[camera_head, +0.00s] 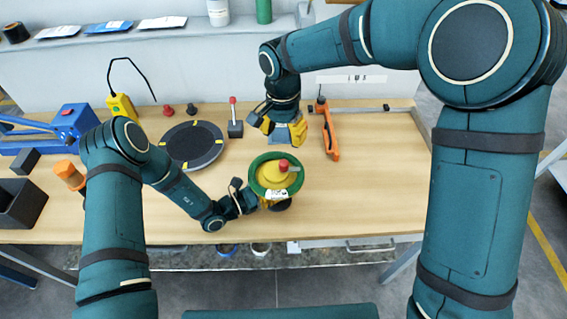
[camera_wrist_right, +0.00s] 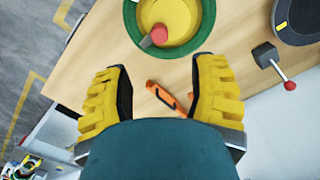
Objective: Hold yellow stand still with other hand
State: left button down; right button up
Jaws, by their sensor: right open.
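The yellow stand (camera_head: 266,175) has a green ring around its rim and a red knob on an arm on top. It stands near the front edge of the table, and its top shows in the right wrist view (camera_wrist_right: 178,22). My left gripper (camera_head: 266,203) is at the stand's lower left side, close against it; its fingers are partly hidden, so whether they grip is unclear. My right gripper (camera_head: 283,128) is open and empty behind the stand, apart from it. Its two yellow padded fingers are spread in the right wrist view (camera_wrist_right: 160,95).
An orange tool (camera_head: 330,134) lies right of my right gripper. A round black plate (camera_head: 192,146) and a red-knobbed lever (camera_head: 235,121) are left of it. A blue machine (camera_head: 72,123) and dark bin (camera_head: 18,205) are far left. The table's right side is clear.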

aim_at(283, 162)
notch_tip(283, 162, down, 12)
jog(key=m, duration=0.6)
jog(key=shift+s+r, duration=0.1)
jog(key=shift+r, duration=0.15)
jog(key=shift+o, duration=0.2)
grip_shut()
